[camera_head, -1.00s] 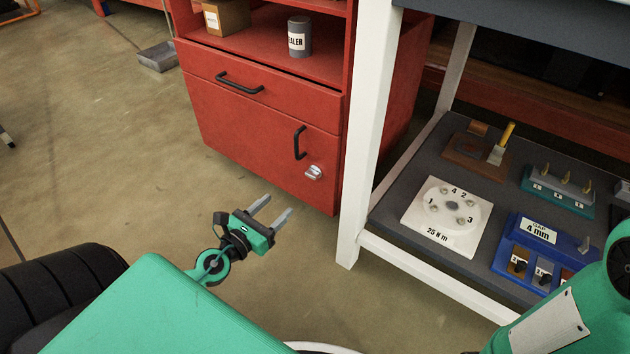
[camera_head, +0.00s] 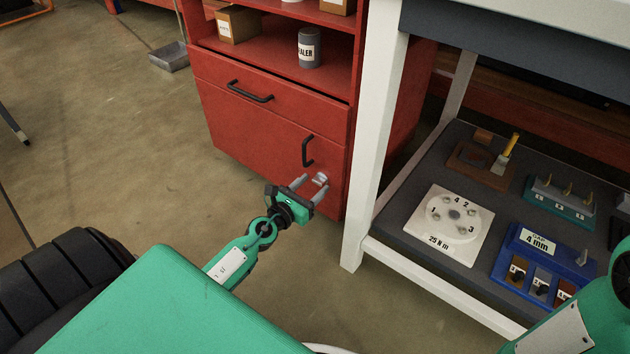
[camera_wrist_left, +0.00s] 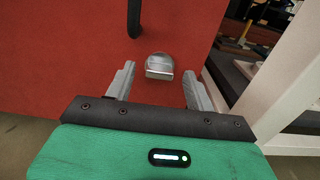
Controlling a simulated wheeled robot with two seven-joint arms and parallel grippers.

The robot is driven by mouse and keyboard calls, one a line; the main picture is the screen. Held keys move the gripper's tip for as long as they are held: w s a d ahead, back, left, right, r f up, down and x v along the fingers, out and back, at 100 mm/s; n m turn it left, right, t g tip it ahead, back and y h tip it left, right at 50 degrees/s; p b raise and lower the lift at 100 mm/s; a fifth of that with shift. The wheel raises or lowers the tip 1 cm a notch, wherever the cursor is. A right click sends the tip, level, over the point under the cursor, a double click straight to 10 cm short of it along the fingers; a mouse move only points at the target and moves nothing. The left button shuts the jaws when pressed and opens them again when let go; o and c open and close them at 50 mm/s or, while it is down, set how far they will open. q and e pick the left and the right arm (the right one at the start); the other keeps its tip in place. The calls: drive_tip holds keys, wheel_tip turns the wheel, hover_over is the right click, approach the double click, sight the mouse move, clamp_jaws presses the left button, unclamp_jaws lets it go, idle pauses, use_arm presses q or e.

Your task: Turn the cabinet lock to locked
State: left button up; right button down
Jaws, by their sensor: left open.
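The red cabinet (camera_head: 240,140) stands ahead, with a drawer above and a door below. Its lock (camera_head: 320,179) is a small silver knob low on the door, beneath the black door handle (camera_head: 307,150). In the left wrist view the lock (camera_wrist_left: 160,66) shows as a round metal base with a flat turning bar, lying roughly level. My left gripper (camera_head: 311,184) is open, its fingers pointing at the lock. In the left wrist view its fingertips (camera_wrist_left: 158,80) lie to either side and a little short of the lock, with nothing between them. My right gripper is out of view.
A white-legged workbench (camera_head: 373,140) stands close to the right of the cabinet. Its lower shelf (camera_head: 400,225) holds a white numbered plate (camera_head: 449,222), a blue block (camera_head: 540,262) and other fixtures. Open floor lies to the left.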

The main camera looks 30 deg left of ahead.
use_arm(q)
drive_tip(key=shift+w, duration=0.7)
drive_tip(key=shift+w+d, duration=0.1)
drive_tip(key=shift+w, duration=0.1)
drive_tip(key=c, duration=1)
